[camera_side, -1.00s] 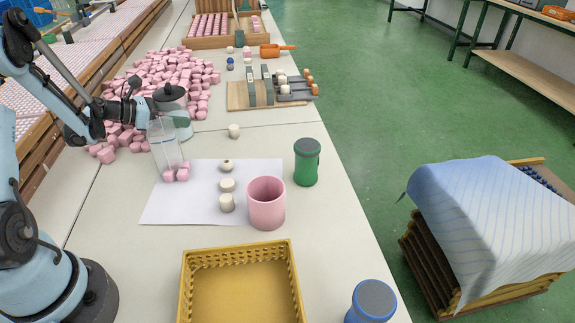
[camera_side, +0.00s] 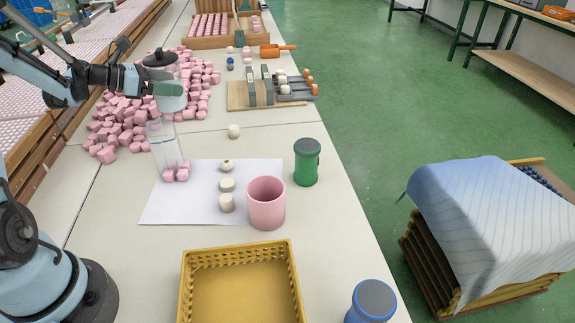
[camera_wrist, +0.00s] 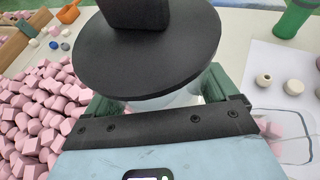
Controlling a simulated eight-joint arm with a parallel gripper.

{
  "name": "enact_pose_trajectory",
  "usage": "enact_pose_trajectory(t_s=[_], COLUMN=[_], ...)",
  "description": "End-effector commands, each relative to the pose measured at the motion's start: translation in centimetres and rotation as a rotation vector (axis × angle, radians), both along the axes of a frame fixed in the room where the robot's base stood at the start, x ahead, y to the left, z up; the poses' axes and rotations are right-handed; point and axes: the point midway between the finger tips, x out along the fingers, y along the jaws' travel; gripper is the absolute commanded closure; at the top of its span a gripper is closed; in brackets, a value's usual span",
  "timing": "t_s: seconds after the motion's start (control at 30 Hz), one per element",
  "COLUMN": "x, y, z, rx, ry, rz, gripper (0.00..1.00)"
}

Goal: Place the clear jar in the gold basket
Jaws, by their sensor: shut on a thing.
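The clear jar (camera_wrist: 164,102) has a wide black lid with a knob. In the wrist view its pale see-through body shows just under the lid, between green fingers. My gripper (camera_side: 170,91) is shut on it and holds it raised over the left of the table, its black lid (camera_side: 160,60) on top in the side view. The gold basket (camera_side: 187,283) lies at the front of the table, well toward the camera from my gripper. Its visible inside is empty.
A tall clear vessel (camera_side: 164,148) stands below my gripper, pink pieces at its foot. White paper (camera_side: 195,207) holds several cream pieces and a pink cup (camera_side: 266,205). Green (camera_side: 307,163) and blue (camera_side: 371,302) canisters stand right. Pink blocks (camera_side: 110,125) lie heaped left.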

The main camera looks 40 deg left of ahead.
Motion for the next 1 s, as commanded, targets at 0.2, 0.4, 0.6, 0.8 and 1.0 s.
enact_pose_trajectory(t_s=[0.2,0.4,0.6,0.8,1.0], x=[0.8,1.8,1.5,-0.5,-4.0], y=[-3.1,-10.5,-18.8,-26.9,-34.5], z=[1.5,3.1,4.6,5.9,7.0], rx=[-0.002,-0.001,0.0,0.0,0.0], ry=[-0.002,0.0,0.0,0.001,0.001], rz=[-0.065,-0.217,-0.393,-0.575,-0.764], gripper=[0.68,0.68,0.68,0.68,0.68])
